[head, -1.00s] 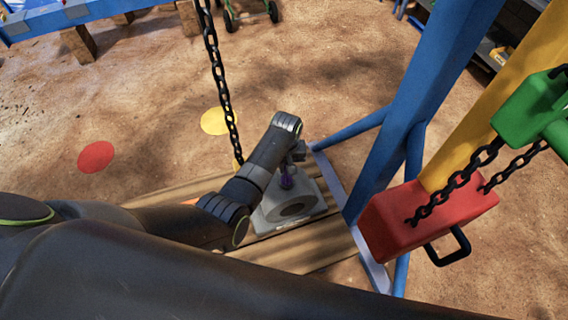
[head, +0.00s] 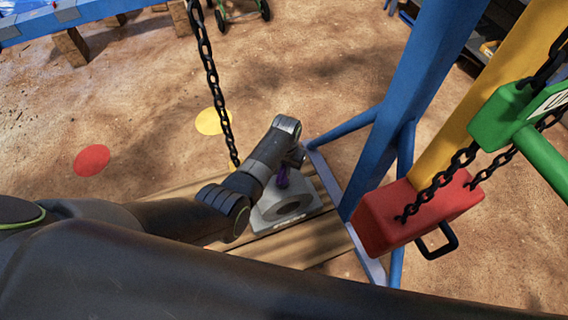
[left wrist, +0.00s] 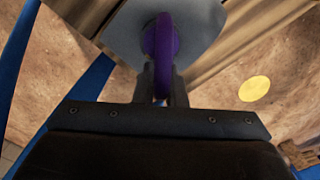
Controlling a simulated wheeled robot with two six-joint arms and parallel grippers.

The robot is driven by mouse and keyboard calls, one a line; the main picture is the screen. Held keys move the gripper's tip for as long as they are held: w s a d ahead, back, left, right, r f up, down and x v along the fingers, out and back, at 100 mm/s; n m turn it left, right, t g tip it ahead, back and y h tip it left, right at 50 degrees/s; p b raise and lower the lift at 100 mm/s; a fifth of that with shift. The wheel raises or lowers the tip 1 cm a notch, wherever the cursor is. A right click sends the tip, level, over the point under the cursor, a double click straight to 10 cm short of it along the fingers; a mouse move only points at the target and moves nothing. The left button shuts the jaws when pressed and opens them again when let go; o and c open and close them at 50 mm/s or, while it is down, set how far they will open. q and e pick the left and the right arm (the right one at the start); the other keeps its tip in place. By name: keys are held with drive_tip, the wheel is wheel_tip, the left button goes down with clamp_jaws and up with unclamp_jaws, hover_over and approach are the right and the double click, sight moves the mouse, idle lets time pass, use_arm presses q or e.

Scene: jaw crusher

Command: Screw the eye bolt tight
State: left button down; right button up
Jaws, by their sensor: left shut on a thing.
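The purple eye bolt (head: 283,177) stands at the top of a grey block (head: 302,203) that rests on wooden planks. In the left wrist view the eye bolt (left wrist: 162,40) shows as a purple ring seen nearly edge-on, in front of the grey block (left wrist: 205,25). My left gripper (left wrist: 162,85) is shut on the ring, one finger on each side of it. In the head view my left wrist hides most of the gripper (head: 288,165) and part of the bolt. The bolt's thread is hidden. My right gripper is not in view.
A blue post (head: 405,110) with braces stands just right of the block. A red block (head: 415,215), a yellow beam (head: 500,90) and a green hoist part (head: 510,115) with chains are farther right. A black chain (head: 210,75) hangs behind my left wrist.

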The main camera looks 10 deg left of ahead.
use_arm(q)
drive_tip(key=shift+s+a+f, duration=0.15)
drive_tip(key=shift+s, duration=0.05)
